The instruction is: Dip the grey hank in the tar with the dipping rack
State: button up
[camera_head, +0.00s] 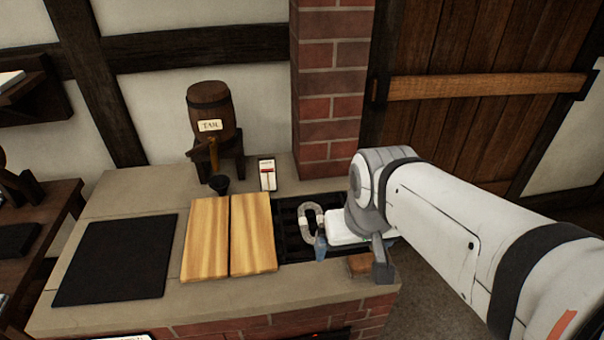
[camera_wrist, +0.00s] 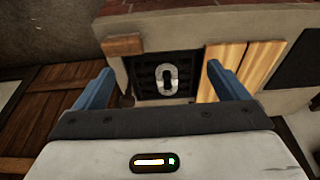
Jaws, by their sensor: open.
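The grey hank (camera_head: 309,218) is a looped grey coil with a paler band. It lies on a black slatted rack (camera_head: 288,247) set in the stone bench top; I take this for the dipping rack. The wrist view also shows the hank (camera_wrist: 159,75) on the rack (camera_wrist: 190,66), roughly midway between my blue fingers. My gripper (camera_wrist: 158,70) is open and empty. In the head view its white body hides the rack's right part. Two wooden boards (camera_head: 206,240) lie left of the rack. No tar surface shows.
A barrel labelled TAR (camera_head: 211,108) stands on a wooden stand, a dark cup (camera_head: 219,185) below its tap. A small white gauge (camera_head: 267,174) stands behind the boards. A black mat (camera_head: 117,258) lies at left, a wooden block (camera_head: 359,263) at the front right. A brick pillar (camera_head: 328,90) rises behind.

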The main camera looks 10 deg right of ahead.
jog(key=shift+c, duration=0.4)
jog(key=shift+f, duration=0.25)
jog(key=shift+c, duration=0.8)
jog(key=f+m+g+y+b, duration=0.1)
jog(key=f+m, duration=0.1)
jog(key=f+m+g+y+b, duration=0.1)
jog(key=f+m+y, duration=0.1)
jog(key=m, duration=0.1)
jog(key=w+a+f+m+g+y+b, duration=0.1)
jog(key=f+m+y, duration=0.1)
jog(key=shift+f+m, duration=0.2)
jog(key=shift+m, duration=0.2)
jog(key=c, duration=0.6)
jog(key=shift+o, duration=0.2)
jog(key=w+d+f+m+t+y+b, duration=0.2)
jog(key=w+d+m+t+y, duration=0.2)
jog(key=w+d+m+t, duration=0.45)
jog(key=w+d+f+m+t+y+b, duration=0.3)
jog(key=w+d+m+t+y, duration=0.15)
jog(key=d+m, duration=0.5)
jog(key=shift+m+h, duration=0.35)
jog(key=shift+m, duration=0.25)
jog(key=x, duration=0.9)
jog(key=shift+s+a+r+p, duration=0.2)
jog(key=shift+a+p, duration=0.15)
jog(key=shift+p, duration=0.05)
jog(key=shift+f, duration=0.1)
grip_shut()
